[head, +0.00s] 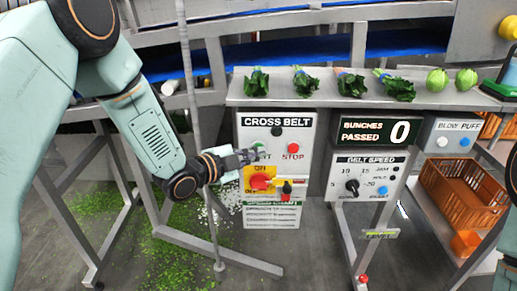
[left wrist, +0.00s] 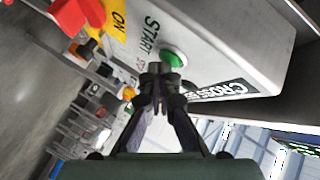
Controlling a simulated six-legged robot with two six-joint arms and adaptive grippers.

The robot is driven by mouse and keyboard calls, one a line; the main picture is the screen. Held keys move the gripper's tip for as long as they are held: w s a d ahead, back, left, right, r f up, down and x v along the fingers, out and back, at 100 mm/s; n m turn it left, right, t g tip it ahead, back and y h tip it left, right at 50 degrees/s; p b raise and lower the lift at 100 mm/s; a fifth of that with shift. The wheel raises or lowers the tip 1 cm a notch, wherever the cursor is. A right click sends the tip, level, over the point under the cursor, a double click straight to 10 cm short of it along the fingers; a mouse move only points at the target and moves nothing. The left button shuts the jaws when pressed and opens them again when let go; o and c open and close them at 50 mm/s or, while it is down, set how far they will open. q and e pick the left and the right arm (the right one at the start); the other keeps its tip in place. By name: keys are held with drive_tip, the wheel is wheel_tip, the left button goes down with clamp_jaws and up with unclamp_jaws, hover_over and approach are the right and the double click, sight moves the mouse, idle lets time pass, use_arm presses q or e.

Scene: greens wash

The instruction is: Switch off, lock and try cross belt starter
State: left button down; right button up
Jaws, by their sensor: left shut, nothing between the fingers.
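The cross belt starter box (head: 303,128) stands under the shelf, with a red STOP button (head: 293,148) and a START label. My left gripper (head: 250,156) is shut and empty in front of the START area, partly covering it. In the left wrist view, its closed fingertips (left wrist: 160,70) are right by the green START button (left wrist: 174,59); I cannot tell if they touch. Below is a red rotary handle (head: 261,182) on a yellow plate, also in the left wrist view (left wrist: 78,15). Beside the handle hang a black piece and a red padlock-like piece (head: 286,197). My right gripper is out of view.
A bunch counter (head: 373,131) and a belt speed box (head: 366,178) stand to the right. Leafy bunches (head: 305,83) and round green vegetables lie on the shelf (head: 330,101) above. Orange crates (head: 467,193) are at right. A thin upright pole (head: 189,75) stands left of the starter.

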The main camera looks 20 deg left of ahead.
use_arm(q)
drive_tip(key=shift+w+a, duration=0.1)
drive_tip(key=shift+w, duration=0.1)
idle(0.4)
drive_tip(key=shift+s, duration=0.15)
drive_tip(key=shift+s+d, duration=0.3)
drive_tip(key=shift+s, duration=0.4)
drive_tip(key=shift+s, duration=0.1)
drive_tip(key=shift+s+d+p, duration=0.2)
drive_tip(key=shift+s+d, duration=0.05)
drive_tip(key=shift+s, duration=0.5)
drive_tip(key=shift+s+d+p, duration=0.15)
drive_tip(key=shift+s+d, duration=0.05)
drive_tip(key=shift+s, duration=0.6)
drive_tip(key=shift+s+d+p, duration=0.2)
drive_tip(key=shift+s+d, duration=0.05)
drive_tip(key=shift+s, duration=0.5)
